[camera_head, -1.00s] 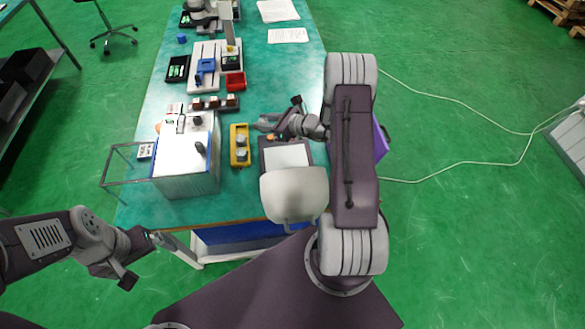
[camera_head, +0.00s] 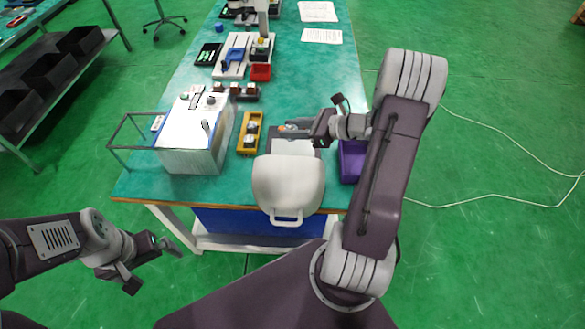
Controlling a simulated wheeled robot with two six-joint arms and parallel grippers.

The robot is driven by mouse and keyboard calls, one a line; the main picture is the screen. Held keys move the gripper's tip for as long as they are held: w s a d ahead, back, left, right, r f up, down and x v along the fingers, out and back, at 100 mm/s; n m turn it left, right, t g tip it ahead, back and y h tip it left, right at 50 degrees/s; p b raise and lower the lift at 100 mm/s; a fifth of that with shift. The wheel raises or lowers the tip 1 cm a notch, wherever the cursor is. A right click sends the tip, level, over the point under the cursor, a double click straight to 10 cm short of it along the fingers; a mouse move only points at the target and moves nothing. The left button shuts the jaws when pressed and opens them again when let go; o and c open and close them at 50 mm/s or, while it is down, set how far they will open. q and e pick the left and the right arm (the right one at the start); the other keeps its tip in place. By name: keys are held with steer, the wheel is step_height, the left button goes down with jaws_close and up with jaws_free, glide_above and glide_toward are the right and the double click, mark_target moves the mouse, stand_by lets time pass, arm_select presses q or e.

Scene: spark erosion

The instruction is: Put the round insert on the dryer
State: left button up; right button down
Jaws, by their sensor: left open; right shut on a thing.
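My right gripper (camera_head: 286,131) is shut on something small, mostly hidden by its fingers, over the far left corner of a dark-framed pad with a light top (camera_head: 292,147). I cannot tell whether the held thing is the round insert. Two round grey pieces (camera_head: 250,140) sit in a yellow tray (camera_head: 247,151), just left of the gripper. I cannot tell for certain which thing is the dryer; the pad is partly hidden. My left gripper (camera_head: 172,247) is open and empty in front of the table's near left side, off the table.
A large white box (camera_head: 190,160) with small items on top stands left of the tray. A row of brown blocks (camera_head: 235,92), a red bin (camera_head: 261,72) and a blue fixture (camera_head: 234,57) lie farther back. A purple bin (camera_head: 350,163) is at the right edge. Free tabletop lies behind the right gripper.

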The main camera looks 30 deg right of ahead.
steer(key=shift+d+f, duration=0.1)
steer(key=shift+f, duration=0.6)
steer(key=b, duration=0.1)
glide_above(292, 154)
steer(key=s+a, duration=0.1)
steer(key=s, duration=0.2)
steer(key=f, duration=0.5)
steer(key=shift+w+a+f, duration=0.15)
steer(key=shift+w, duration=0.05)
steer(key=shift+f, duration=0.25)
step_height(292, 154, down, 4)
steer(key=shift+r+b, duration=0.1)
steer(key=shift+b, duration=0.2)
steer(key=shift+f, duration=0.3)
steer(key=c, duration=1)
jaws_free()
arm_select(q)
step_height(292, 154, down, 3)
steer(key=shift+r, duration=0.15)
